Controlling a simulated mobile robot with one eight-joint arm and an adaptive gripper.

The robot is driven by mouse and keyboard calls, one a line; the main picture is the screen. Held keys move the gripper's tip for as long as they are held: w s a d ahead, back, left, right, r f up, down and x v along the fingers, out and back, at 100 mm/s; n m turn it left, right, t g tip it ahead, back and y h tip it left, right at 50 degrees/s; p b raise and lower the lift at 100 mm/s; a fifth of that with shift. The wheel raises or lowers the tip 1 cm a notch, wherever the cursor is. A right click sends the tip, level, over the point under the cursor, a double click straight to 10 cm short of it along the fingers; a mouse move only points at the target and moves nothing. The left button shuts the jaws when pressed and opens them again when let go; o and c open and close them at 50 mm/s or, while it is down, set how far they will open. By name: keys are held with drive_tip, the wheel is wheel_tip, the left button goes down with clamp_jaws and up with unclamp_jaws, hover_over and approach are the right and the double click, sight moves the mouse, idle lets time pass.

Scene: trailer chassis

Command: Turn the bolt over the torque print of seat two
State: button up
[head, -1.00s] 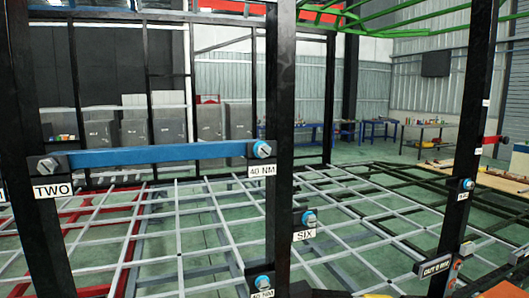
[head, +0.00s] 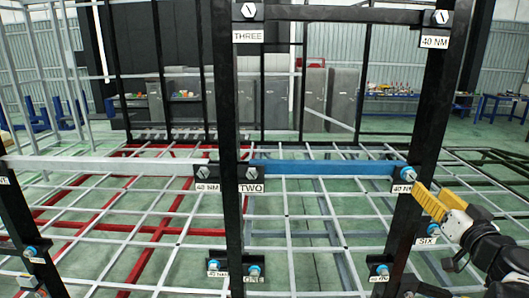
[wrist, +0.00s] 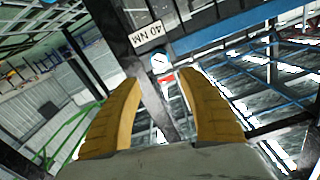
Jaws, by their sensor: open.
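A blue beam (head: 325,169) spans two black posts, with the "TWO" print (head: 251,188) under its left end and a "40 NM" print (head: 403,188) under its right end. The bolt (head: 408,174) above that torque print has a silver head with blue around it. My gripper (head: 420,193), with yellow fingers, is just right of and below this bolt in the head view. In the wrist view, the bolt (wrist: 160,62) appears beyond the open, empty fingertips (wrist: 160,78), roughly between them. Contact is not visible.
The right black post (head: 415,120) stands beside my gripper. Seat "SIX" (head: 427,241) and another bolt (head: 382,270) lie below. A white beam (head: 110,166) runs left from the middle post. Grey lattice fills the floor area behind.

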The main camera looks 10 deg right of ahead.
sight(412, 175)
drive_tip(key=x, duration=1)
drive_tip(key=shift+w+a+f, duration=0.1)
drive_tip(key=shift+c, duration=0.2)
clamp_jaws()
